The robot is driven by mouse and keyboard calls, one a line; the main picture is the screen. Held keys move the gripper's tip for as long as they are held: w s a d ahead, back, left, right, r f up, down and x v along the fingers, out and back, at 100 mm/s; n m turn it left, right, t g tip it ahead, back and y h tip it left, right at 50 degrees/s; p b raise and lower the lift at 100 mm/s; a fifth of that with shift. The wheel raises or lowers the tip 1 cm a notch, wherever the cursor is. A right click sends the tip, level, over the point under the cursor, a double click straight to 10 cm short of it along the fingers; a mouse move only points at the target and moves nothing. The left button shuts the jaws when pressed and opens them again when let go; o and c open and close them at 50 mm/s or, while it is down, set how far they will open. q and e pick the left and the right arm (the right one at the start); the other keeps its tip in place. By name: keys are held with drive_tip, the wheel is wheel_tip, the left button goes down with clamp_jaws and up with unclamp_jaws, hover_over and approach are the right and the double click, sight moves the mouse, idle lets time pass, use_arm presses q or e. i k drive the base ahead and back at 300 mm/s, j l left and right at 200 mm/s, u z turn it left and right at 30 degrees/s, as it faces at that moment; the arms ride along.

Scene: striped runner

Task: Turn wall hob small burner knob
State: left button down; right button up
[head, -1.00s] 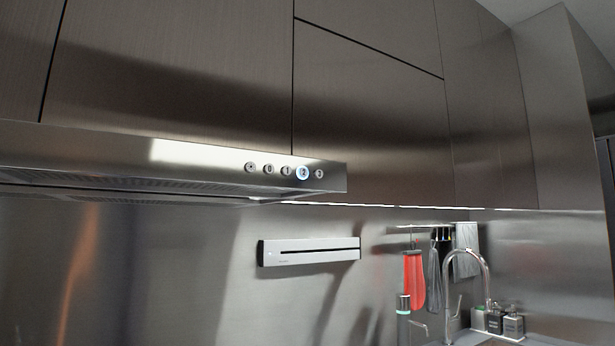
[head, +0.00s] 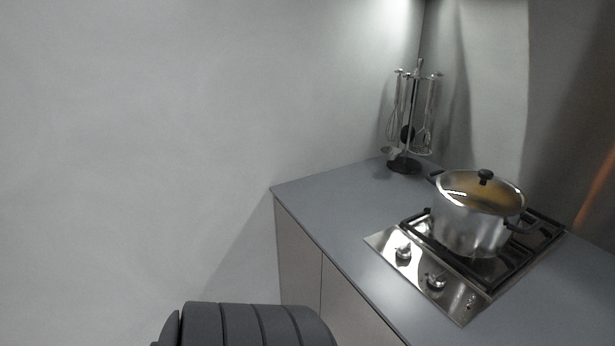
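The gas hob (head: 462,306) is set into the grey counter at the right of the head view. Two silver knobs show on its steel front strip: one knob (head: 403,251) nearer the left end and another knob (head: 436,281) to its right. I cannot tell from here which one is for the small burner. A large steel pot (head: 465,226) with a lid stands on the black grates and hides the burners. Part of my own dark arm shows at the bottom. Neither of my grippers is in view.
A utensil stand (head: 405,165) with hanging tools is at the back corner of the counter (head: 340,212). The pot's handles stick out at its sides. A bare wall (head: 150,150) fills the left. The counter left of the hob is clear.

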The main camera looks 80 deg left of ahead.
sight(405, 251)
drive_tip(key=u, duration=1.75)
